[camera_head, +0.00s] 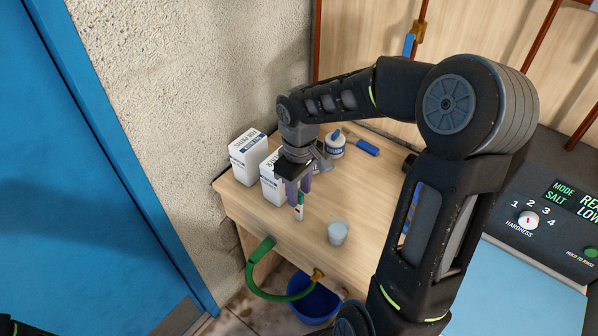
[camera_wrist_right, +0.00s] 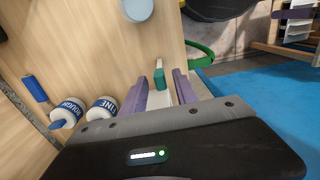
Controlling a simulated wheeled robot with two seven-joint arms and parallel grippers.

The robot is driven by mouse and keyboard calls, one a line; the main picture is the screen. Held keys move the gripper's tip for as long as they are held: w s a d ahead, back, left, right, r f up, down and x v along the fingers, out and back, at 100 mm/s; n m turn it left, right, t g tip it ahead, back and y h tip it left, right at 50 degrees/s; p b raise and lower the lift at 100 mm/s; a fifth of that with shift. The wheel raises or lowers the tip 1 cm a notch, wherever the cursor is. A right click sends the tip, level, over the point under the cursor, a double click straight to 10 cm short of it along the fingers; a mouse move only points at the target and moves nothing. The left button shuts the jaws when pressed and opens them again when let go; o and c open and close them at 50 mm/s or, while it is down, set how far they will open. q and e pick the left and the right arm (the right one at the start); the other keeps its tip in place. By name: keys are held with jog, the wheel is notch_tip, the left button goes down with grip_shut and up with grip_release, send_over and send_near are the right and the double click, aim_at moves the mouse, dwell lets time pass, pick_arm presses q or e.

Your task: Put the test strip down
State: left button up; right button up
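The test strip (camera_head: 299,212), white with a green part and a small red mark, looks upright over the tabletop near its front left edge. My right gripper (camera_head: 298,192) points down at it with purple fingers on either side. In the right wrist view, the strip's teal part (camera_wrist_right: 159,78) is between the fingers (camera_wrist_right: 161,88), with a narrow gap showing on each side. The gripper looks open around it. Whether the strip's lower end touches the table is hard to tell. My left gripper is out of view; only a dark piece of my left side shows at the lower left.
White cartons (camera_head: 248,157) stand behind the gripper against the wall. A cup (camera_head: 338,233) stands to the right. Labelled bottles (camera_wrist_right: 68,111) and a blue-handled tool (camera_head: 361,145) are farther back. A green hose (camera_head: 262,277) and blue bucket (camera_head: 314,304) are below the table's front edge.

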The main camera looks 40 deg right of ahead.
notch_tip(320, 180, up, 12)
jog(key=shift+f+b, duration=0.15)
jog(key=shift+b, duration=0.2)
dwell(0.6)
jog(key=a+f+m+y, duration=0.1)
jog(key=a+f+y, duration=0.1)
jog(key=a+f, duration=0.9)
jog(key=a+f+m+y, duration=0.15)
jog(key=a+f, duration=0.45)
jog(key=f, duration=0.9)
jog(key=s+a+f+m, duration=0.1)
jog(key=s+a+f, duration=0.3)
jog(key=s+f, duration=0.2)
jog(key=s+a+f+m, duration=0.1)
jog(key=s+a+f, duration=0.2)
jog(key=s+f, duration=0.3)
jog(key=s, duration=0.2)
jog(key=shift+s+a+f+m+t+y, duration=0.2)
jog(key=shift+s+a+m+t+y, duration=0.1)
jog(key=shift+s+a+m+y, duration=0.05)
